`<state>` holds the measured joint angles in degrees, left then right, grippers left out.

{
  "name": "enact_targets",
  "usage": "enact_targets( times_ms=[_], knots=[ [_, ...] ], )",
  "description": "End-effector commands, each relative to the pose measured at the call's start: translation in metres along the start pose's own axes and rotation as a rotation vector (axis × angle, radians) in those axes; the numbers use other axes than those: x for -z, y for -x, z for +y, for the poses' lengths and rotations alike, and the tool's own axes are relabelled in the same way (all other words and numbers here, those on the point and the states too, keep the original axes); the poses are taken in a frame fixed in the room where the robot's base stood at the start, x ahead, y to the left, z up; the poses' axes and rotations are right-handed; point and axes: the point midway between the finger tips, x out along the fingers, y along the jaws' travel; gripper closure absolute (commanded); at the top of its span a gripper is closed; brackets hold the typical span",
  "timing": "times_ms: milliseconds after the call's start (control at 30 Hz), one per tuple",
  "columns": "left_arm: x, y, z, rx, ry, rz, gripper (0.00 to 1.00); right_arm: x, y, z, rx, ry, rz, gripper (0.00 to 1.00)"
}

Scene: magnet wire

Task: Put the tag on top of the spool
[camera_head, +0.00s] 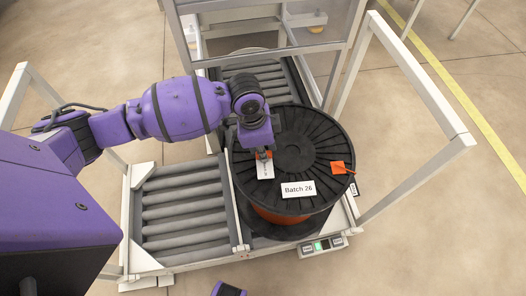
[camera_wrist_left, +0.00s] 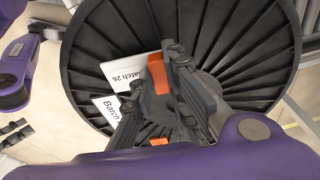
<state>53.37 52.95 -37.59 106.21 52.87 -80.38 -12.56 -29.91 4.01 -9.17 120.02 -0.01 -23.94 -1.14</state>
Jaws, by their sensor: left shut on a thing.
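The spool (camera_head: 247,186) is a large black ribbed flange over orange wire, standing upright on the conveyor. A white tag (camera_head: 265,170) with an orange end hangs from my left gripper (camera_head: 264,154), which is shut on it over the left part of the spool's top. In the left wrist view my left gripper (camera_wrist_left: 160,88) closes on the orange part (camera_wrist_left: 158,72). Two white pieces reading "Batch" show there, partly hidden by the fingers. Whether the held tag touches the flange I cannot tell. A white "Batch 26" label (camera_head: 298,189) lies on the flange near its front.
A small orange piece (camera_head: 338,168) is at the flange's right side. Grey rollers (camera_head: 180,215) lie left of the spool. White rails (camera_head: 425,80) stand to the right and a clear-panelled frame (camera_head: 315,22) behind. A small button box (camera_head: 322,246) sits in front.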

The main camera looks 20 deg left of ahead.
Motion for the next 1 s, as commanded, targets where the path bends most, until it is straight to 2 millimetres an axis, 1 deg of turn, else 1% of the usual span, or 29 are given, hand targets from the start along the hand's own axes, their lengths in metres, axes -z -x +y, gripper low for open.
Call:
enact_targets(
  times_ms=[33,67,300,433,467,500,600,867,967,1000],
  knots=[
    [-0.0011,-0.0076,0.0000,0.000,0.000,0.000,1.00,-0.0025,-0.0016,0.0002,0.000,-0.001,-0.003,1.00],
    [-0.0015,-0.0094,-0.0003,0.001,0.000,0.000,1.00,-0.0030,-0.0017,0.0004,-0.001,-0.001,-0.004,1.00],
    [-0.0014,-0.0092,-0.0007,0.003,-0.001,0.001,1.00,-0.0037,-0.0015,0.0006,-0.002,-0.003,-0.006,1.00],
    [-0.0021,-0.0124,-0.0005,0.002,0.000,0.001,1.00,-0.0033,-0.0009,0.0008,-0.002,-0.003,-0.006,1.00],
    [-0.0019,-0.0123,-0.0007,0.002,0.000,0.001,0.83,-0.0034,-0.0010,0.0008,-0.002,-0.003,-0.006,1.00],
    [-0.0019,-0.0123,-0.0006,0.002,0.000,0.001,0.78,-0.0037,-0.0010,0.0009,-0.002,-0.003,-0.006,1.00],
    [-0.0020,-0.0123,-0.0005,0.002,0.000,0.001,0.67,-0.0040,-0.0009,0.0010,-0.002,-0.003,-0.007,1.00],
    [-0.0020,-0.0120,-0.0006,0.002,-0.001,0.001,0.67,-0.0046,-0.0009,0.0011,-0.003,-0.003,-0.008,1.00],
    [-0.0013,-0.0081,-0.0008,0.003,-0.002,0.002,0.67,-0.0057,-0.0015,0.0011,-0.003,-0.003,-0.009,1.00],
    [-0.0011,-0.0036,-0.0009,0.004,-0.002,0.002,0.67,-0.0044,-0.0005,0.0012,-0.003,-0.003,-0.008,1.00]
  ],
)
